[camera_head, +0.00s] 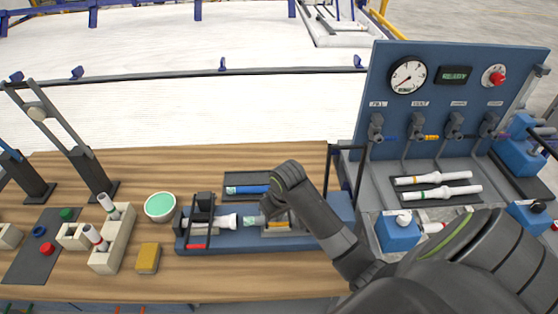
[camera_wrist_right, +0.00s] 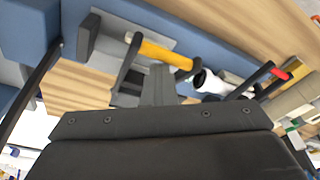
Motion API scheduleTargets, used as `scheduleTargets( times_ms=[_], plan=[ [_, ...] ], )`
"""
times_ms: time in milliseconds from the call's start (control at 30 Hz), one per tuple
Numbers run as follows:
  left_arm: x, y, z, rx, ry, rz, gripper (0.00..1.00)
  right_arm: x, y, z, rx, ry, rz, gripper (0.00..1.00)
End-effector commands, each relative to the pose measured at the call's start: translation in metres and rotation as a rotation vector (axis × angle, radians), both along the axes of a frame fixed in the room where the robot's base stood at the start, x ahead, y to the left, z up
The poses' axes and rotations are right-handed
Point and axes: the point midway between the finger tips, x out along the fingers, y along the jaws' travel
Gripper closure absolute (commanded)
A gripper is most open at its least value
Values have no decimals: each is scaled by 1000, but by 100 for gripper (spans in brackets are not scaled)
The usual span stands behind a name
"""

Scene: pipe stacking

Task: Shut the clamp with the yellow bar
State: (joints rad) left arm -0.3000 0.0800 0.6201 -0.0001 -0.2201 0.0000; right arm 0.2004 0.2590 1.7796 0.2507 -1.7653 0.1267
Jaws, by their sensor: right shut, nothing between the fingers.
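The yellow bar (camera_head: 279,225) is at the right clamp of a long blue fixture (camera_head: 240,241), partly hidden by my right arm in the head view. In the right wrist view the yellow bar (camera_wrist_right: 162,53) lies slanted with dark clamp parts at its ends. My right gripper (camera_head: 268,208) is shut and empty, over the right part of the fixture. Its fingers (camera_wrist_right: 160,85) point at the yellow bar; I cannot tell if they touch it. Whether the clamp is fully closed is hidden. A white pipe (camera_head: 224,221) lies in the fixture. My left gripper is out of view.
A second clamp with a red bar (camera_head: 197,246) stands left of the pipe. A dark tray with a blue pipe (camera_head: 246,189) lies behind the fixture. A green bowl (camera_head: 160,206) and a yellow block (camera_head: 148,257) are to the left. A blue gauge panel (camera_head: 445,100) rises at right.

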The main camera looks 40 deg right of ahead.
Motion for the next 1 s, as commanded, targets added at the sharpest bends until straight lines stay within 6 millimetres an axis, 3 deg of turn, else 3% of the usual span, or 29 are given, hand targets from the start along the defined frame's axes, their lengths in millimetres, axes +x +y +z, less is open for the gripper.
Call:
scheduleTargets(
  times_ms=[567,1000],
  plan=[
    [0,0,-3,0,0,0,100,-13,9,-22,11,13,3,100],
    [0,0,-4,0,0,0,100,-15,10,-26,12,14,2,100]
  ],
)
